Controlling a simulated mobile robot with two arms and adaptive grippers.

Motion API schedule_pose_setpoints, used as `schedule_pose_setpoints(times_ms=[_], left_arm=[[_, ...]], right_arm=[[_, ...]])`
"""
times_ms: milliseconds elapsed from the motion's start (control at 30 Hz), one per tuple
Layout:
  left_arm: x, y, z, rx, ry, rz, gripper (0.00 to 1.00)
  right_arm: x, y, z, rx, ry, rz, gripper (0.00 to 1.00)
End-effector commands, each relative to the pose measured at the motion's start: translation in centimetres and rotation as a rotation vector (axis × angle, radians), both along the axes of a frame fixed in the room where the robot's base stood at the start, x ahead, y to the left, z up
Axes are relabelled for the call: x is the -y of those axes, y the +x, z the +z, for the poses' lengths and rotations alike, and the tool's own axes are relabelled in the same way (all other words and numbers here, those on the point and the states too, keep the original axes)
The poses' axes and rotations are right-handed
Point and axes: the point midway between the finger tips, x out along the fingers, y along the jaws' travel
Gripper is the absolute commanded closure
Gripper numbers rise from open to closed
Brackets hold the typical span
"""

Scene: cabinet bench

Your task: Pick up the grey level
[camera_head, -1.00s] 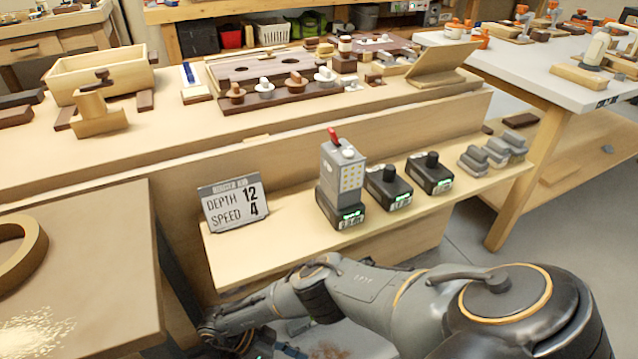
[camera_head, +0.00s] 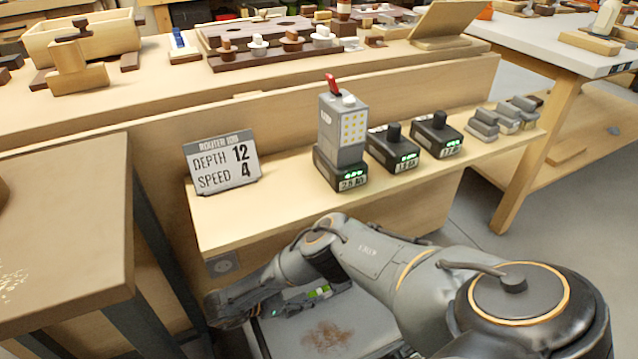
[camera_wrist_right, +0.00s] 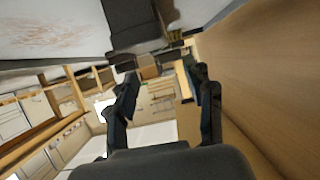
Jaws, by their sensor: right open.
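A small grey and green object (camera_head: 320,292) lies low in the head view, on or just above a grey stained surface; it may be the grey level, but my arm partly hides it and I cannot be sure. My right gripper (camera_head: 285,307) is low below the shelf, close to the left end of that object, and its fingers are hard to make out there. In the right wrist view my right gripper (camera_wrist_right: 163,84) is open, with its two dark fingers apart and nothing held between them. My left gripper is not in view.
A shelf (camera_head: 225,222) overhangs near my right arm. It carries a depth and speed sign (camera_head: 222,163), a grey block on a battery (camera_head: 342,135), two more batteries and several grey pieces. A brown table (camera_head: 65,215) stands at the left.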

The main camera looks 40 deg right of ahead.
Motion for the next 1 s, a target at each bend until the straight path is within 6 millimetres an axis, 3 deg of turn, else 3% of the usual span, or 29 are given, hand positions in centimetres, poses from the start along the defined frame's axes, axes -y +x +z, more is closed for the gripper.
schedule_pose_setpoints(times_ms=[333,500,833,867,1000], left_arm=[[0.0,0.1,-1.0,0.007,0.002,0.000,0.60],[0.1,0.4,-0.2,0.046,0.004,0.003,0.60],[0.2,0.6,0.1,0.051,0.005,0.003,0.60],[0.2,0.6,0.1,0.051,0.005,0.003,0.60],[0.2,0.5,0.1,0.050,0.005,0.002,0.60]], right_arm=[[3.1,-0.6,-1.7,-0.002,-0.001,-0.001,0.47],[5.3,-0.9,-2.5,-0.002,0.000,-0.001,0.47],[6.1,-1.1,-2.7,-0.001,0.000,0.000,0.47],[6.1,-1.1,-2.7,-0.001,0.000,0.000,0.49],[6.1,-1.1,-2.7,-0.001,0.000,-0.001,0.78]])
